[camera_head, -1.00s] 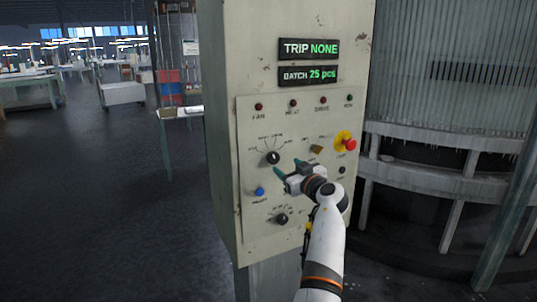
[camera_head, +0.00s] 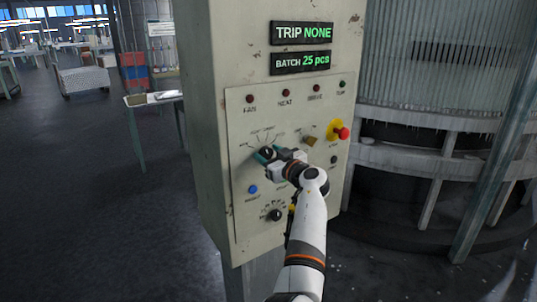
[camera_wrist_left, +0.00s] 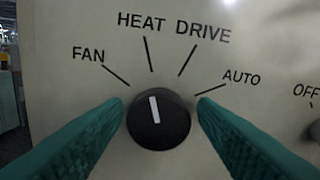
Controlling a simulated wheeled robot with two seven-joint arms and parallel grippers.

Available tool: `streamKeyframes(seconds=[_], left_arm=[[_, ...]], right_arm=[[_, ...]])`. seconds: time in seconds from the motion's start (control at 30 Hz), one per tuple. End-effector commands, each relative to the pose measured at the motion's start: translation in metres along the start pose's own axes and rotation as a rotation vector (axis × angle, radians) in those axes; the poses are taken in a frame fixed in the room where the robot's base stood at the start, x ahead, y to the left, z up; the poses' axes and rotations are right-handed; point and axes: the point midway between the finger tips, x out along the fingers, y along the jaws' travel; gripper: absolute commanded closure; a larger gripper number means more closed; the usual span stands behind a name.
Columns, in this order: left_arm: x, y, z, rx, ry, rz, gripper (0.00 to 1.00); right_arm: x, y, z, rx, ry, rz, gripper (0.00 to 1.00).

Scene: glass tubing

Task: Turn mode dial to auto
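The mode dial (camera_head: 267,152) is a round black knob on the control panel, partly hidden by my left gripper in the head view. In the left wrist view the dial (camera_wrist_left: 158,128) is close, and its white pointer line points up and slightly left, toward the HEAT mark. The labels FAN, HEAT, DRIVE and AUTO run around it, with AUTO (camera_wrist_left: 241,77) at the right. My left gripper (camera_wrist_left: 160,102) is open, one teal fingertip on each side of the dial, with narrow gaps showing. My right gripper is not in view.
The panel (camera_head: 240,215) also carries a blue button (camera_head: 253,189), a lower black dial (camera_head: 275,214), a brass-coloured switch (camera_head: 310,141) and a red stop button (camera_head: 343,133) on yellow. Displays above read TRIP NONE (camera_head: 303,32) and BATCH 25 pcs (camera_head: 301,62).

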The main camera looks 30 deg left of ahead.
Motion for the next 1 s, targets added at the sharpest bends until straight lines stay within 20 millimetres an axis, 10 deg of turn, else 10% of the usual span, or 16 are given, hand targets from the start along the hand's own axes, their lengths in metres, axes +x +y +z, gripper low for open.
streamKeyframes(seconds=[0.23,1.0], left_arm=[[0.000,0.000,0.000,0.000,0.000,0.000,0.85],[0.001,-0.001,-0.002,0.383,-0.005,0.000,0.85]], right_arm=[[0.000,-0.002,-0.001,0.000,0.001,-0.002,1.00],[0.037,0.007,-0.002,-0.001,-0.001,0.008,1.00]])
